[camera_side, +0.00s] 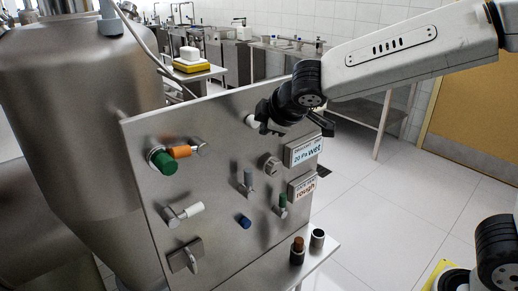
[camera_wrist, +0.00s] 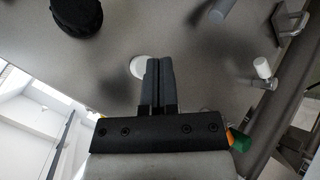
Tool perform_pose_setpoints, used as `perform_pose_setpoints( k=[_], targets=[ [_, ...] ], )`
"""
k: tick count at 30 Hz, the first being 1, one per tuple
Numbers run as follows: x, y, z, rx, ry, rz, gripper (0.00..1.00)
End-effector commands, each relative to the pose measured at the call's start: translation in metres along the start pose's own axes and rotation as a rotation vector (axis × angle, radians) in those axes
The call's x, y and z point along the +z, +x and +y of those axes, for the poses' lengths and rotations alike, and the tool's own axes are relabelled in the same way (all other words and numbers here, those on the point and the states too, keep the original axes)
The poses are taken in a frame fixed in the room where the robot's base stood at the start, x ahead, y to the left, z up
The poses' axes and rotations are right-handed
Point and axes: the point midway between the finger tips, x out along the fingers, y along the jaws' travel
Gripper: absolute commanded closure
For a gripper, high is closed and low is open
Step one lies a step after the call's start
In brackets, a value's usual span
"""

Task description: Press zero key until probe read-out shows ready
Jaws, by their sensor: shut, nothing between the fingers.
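A steel panel (camera_side: 215,130) carries several controls. A round white button (camera_side: 252,120) sits near its top edge, partly hidden by my gripper (camera_side: 262,116); its label does not show, so I cannot tell for sure that it is the zero key. In the wrist view my gripper (camera_wrist: 158,64) is shut and empty, its fingertips overlapping the right part of the white button (camera_wrist: 137,67). I cannot tell whether they touch it. One read-out (camera_side: 304,150) shows "20 Pa wet"; a lower read-out (camera_side: 303,187) shows "rough". Their small header lines are unreadable.
A green-and-orange handle (camera_side: 163,161), a white-tipped lever (camera_side: 185,213), a grey knob (camera_side: 271,165), a grey lever (camera_side: 248,183), a blue button (camera_side: 244,222) and a green-tipped lever (camera_side: 283,204) stick out of the panel. A large steel vessel (camera_side: 75,110) stands at left.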

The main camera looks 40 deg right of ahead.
Motion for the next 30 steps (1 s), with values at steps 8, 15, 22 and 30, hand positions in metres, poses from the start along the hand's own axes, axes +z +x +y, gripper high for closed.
perform_pose_setpoints(
  k=[8, 15, 22, 30],
  targets=[
    [-0.003, 0.0044, 0.0035, 0.0, 0.0, 0.0, 1.0],
    [-0.0032, 0.0045, 0.0035, 0.0, 0.0, 0.0, 1.0],
    [-0.0035, 0.005, 0.0038, 0.0, 0.0, 0.0, 1.0],
    [-0.0046, 0.0066, 0.0048, 0.0, 0.0, 0.0, 1.0]
  ],
)
